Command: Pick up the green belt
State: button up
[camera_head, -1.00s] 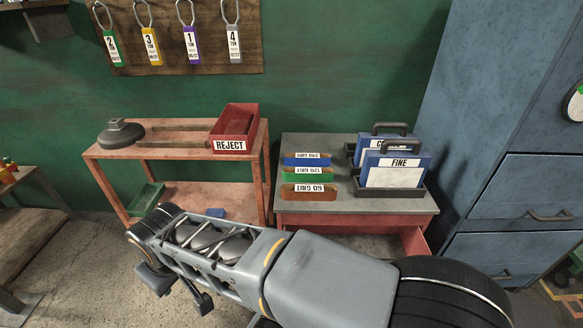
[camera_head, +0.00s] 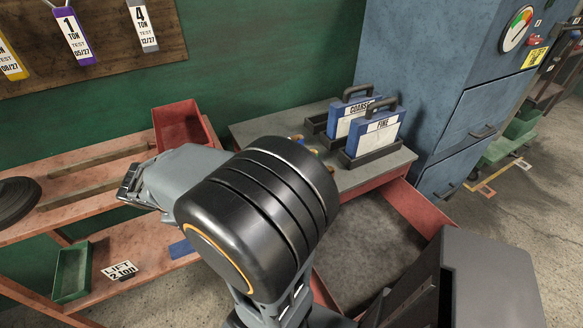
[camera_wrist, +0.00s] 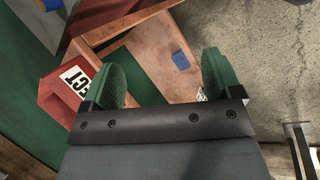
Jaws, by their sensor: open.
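The green belt cannot be made out now. In the head view my arm covers the part of the grey cabinet top (camera_head: 375,178) where the belts stood, and only small bits of the belts (camera_head: 304,143) show beside the arm. My gripper (camera_head: 132,186) is left of the cabinet, over the red bench. In the wrist view my gripper (camera_wrist: 163,82) is open, its two green pads wide apart with nothing between them. No belt shows in the wrist view.
The red REJECT bin (camera_head: 181,124) stands on the bench's right end, also in the wrist view (camera_wrist: 62,92). FINE (camera_head: 374,136) and COARSE (camera_head: 343,114) blue blocks stand on the cabinet. Its drawer (camera_head: 375,250) is open. A green tray (camera_head: 72,272) and blue block (camera_head: 182,248) lie on the lower shelf.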

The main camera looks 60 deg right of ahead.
jog(key=shift+s+d+f+n+g+h+b, duration=0.55)
jog(key=shift+d+f+n+h, duration=1.3)
jog(key=shift+d, duration=3.35)
jog(key=shift+s+d+f+n+g+h+b, duration=0.2)
jog(key=shift+d+f+n+g+h+b, duration=0.6)
jog(key=shift+d+f, duration=3.2)
jog(key=shift+s+d+f+n+g+h+b, duration=0.25)
jog(key=shift+d+f+n+g+h, duration=1.2)
jog(key=shift+d, duration=4.95)
jog(key=shift+s+r+n+t+y, duration=0.1)
jog(key=shift+r+n+t+y, duration=0.25)
jog(key=shift+n+t+y, duration=0.25)
jog(key=c, duration=1.1)
